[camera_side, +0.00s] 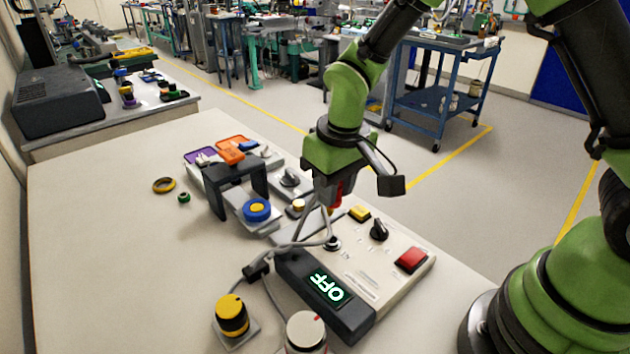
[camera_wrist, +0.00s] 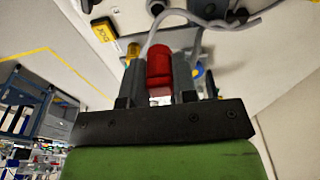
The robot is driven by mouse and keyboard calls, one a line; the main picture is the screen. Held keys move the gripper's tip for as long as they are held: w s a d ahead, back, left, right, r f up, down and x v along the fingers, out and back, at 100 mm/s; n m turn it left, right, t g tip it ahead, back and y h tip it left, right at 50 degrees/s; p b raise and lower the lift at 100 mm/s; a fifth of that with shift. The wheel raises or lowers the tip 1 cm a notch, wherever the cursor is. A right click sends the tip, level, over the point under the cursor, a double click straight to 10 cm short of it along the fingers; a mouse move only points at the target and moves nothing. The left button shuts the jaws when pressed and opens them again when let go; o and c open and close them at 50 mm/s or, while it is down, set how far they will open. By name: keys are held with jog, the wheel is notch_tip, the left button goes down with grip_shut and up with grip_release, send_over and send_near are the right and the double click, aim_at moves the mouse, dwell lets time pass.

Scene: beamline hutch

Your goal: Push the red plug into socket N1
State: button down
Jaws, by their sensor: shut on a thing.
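The red plug (camera_side: 337,192) is between the fingers of my gripper (camera_side: 330,200), which is shut on it and holds it above the back left part of the control panel (camera_side: 395,285). In the wrist view the red plug (camera_wrist: 158,75) stands between the two grey fingers of my gripper (camera_wrist: 160,82). A round black socket with a light rim (camera_side: 333,243) is on the panel's left side, below and apart from the plug. A grey cable passes close to it. I cannot read any socket label, so I cannot tell which one is N1.
The panel carries a yellow button (camera_side: 359,213), a black knob (camera_side: 379,230), a red button (camera_side: 411,260) and a display reading OFF (camera_side: 328,287). Grey cable (camera_side: 290,246) loops beside it. A dark bridge-shaped stand (camera_side: 235,178) is behind. The table's left side is mostly clear.

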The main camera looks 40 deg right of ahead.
jog(key=shift+f, duration=3.4)
jog(key=shift+f, duration=0.55)
jog(key=c, duration=0.8)
grip_release()
jog(key=r, duration=0.6)
jog(key=s+r, duration=0.1)
jog(key=r, duration=0.2)
jog(key=shift+s+r, duration=0.1)
jog(key=shift+r, duration=0.1)
notch_tip(320, 180, up, 8)
jog(key=m+t, duration=0.1)
send_over(330, 238)
jog(key=s+d, duration=0.2)
jog(key=s, duration=0.2)
jog(key=s+r+m+t, duration=0.1)
jog(key=s+r, duration=0.2)
jog(key=s, duration=0.1)
jog(key=s+d+r+m+t+y, duration=0.1)
jog(key=s+r+t, duration=0.1)
jog(key=s, duration=0.3)
jog(key=s+r+m+t+y, duration=0.1)
jog(key=s+r, duration=0.2)
jog(key=s, duration=0.1)
jog(key=shift+s+d+r+t, duration=0.3)
jog(key=shift+s+d+t, duration=0.05)
jog(key=shift+d+t, duration=0.05)
